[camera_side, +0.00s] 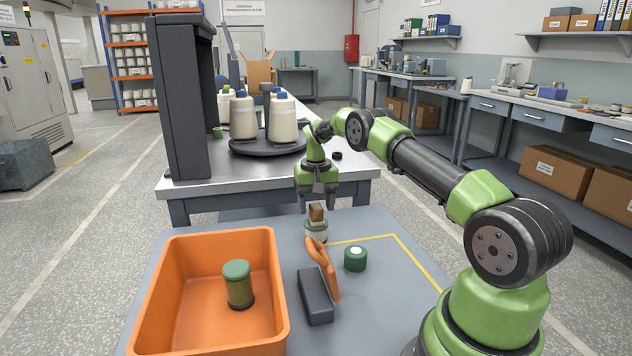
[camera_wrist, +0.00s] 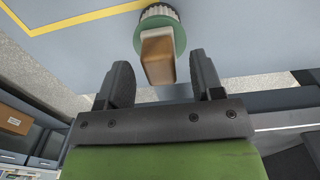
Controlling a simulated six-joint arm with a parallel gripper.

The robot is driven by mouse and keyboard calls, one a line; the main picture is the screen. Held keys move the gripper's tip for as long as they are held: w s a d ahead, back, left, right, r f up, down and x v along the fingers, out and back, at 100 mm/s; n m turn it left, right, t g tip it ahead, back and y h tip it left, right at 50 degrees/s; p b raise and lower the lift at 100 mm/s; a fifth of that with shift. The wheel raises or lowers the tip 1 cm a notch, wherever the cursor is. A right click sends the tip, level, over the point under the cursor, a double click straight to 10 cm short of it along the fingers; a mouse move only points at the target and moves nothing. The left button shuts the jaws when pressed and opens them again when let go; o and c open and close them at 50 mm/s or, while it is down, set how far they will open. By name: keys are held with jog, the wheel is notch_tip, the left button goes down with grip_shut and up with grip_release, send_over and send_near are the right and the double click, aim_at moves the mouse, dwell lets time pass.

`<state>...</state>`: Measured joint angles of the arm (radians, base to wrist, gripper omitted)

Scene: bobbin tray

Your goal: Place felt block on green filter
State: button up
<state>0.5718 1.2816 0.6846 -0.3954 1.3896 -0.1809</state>
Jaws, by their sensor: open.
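The felt block (camera_side: 316,213) is small and brown with a tan face, and it stands upright on top of the green filter (camera_side: 316,233). The filter has a green cap and a pale pleated side, and it stands on the grey table. My gripper (camera_side: 317,205) is just above, pointing down, with its fingers apart. In the wrist view my gripper (camera_wrist: 162,62) is open, and the felt block (camera_wrist: 158,55) shows between the fingers with a gap on each side. The green cap of the filter (camera_wrist: 178,38) shows beneath the block, which hides part of it.
An orange bin (camera_side: 277,300) at the left holds a green-capped olive cylinder (camera_side: 238,285). An orange curved tool (camera_side: 322,262) and a dark grey block (camera_side: 315,297) lie in front of the filter. A green round container (camera_side: 355,258) stands to the right. The table's right part is clear.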

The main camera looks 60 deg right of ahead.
aim_at(315, 206)
notch_tip(315, 206, up, 8)
jog(key=shift+r, duration=0.2)
jog(key=s+a+r+n+t, duration=0.1)
jog(key=s+a+r+t, duration=0.1)
jog(key=a+r, duration=0.55)
jog(key=s+a+r+n+t, duration=0.1)
jog(key=s+a+r+n, duration=0.1)
jog(key=a+r, duration=0.6)
jog(key=s+a+n+t+y, duration=0.1)
jog(key=s+a+t, duration=0.1)
jog(key=s+a, duration=0.4)
jog(key=s+a+n+t+y, duration=0.1)
jog(key=s+a, duration=0.4)
jog(key=s, duration=0.8)
jog(key=shift+s+a+f+t, duration=0.25)
jog(key=shift+a+f+t, duration=0.1)
jog(key=shift+t, duration=0.25)
